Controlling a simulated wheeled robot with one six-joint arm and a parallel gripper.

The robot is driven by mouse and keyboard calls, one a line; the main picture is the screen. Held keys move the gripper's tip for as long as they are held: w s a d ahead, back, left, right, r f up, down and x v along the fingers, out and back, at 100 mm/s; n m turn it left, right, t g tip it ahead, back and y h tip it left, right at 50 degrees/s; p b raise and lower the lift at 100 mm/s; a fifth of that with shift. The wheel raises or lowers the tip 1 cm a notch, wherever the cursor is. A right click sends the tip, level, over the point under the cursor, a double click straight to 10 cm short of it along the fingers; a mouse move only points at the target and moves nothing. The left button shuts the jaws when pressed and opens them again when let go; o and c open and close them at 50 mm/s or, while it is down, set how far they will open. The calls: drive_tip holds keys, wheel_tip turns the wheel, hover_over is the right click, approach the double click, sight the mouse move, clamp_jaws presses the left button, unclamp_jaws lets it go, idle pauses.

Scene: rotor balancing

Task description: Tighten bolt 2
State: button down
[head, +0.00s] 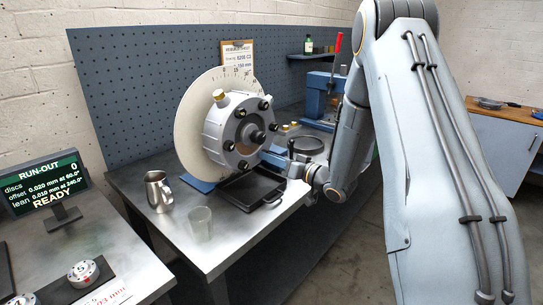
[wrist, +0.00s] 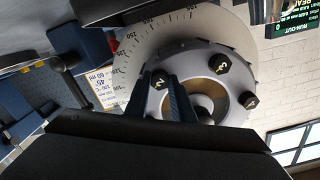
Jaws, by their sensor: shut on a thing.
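The rotor hub (head: 217,130) is a grey drum with black bolt heads, mounted in front of a large pale disc (head: 190,120) with a degree scale. In the wrist view, bolt 2 (wrist: 161,79) is a black head marked "2", between the tips of my gripper (wrist: 160,88). The gripper is shut on it. Bolt 3 (wrist: 220,63) and bolt 4 (wrist: 249,100) show on the hub face to its right.
A black tray (head: 248,204) lies below the hub. A metal mug (head: 158,191) and a clear glass (head: 200,223) stand at the bench's front left. A run-out display (head: 43,184) reads READY.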

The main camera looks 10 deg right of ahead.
drive_tip(key=shift+m, duration=0.6)
drive_tip(key=c, duration=1.5)
unclamp_jaws()
drive_tip(key=shift+s+d, duration=0.1)
drive_tip(key=b+v, duration=0.1)
drive_tip(key=v, duration=0.6)
drive_tip(key=shift+s+d, duration=0.15)
drive_tip(key=shift+s, duration=0.05)
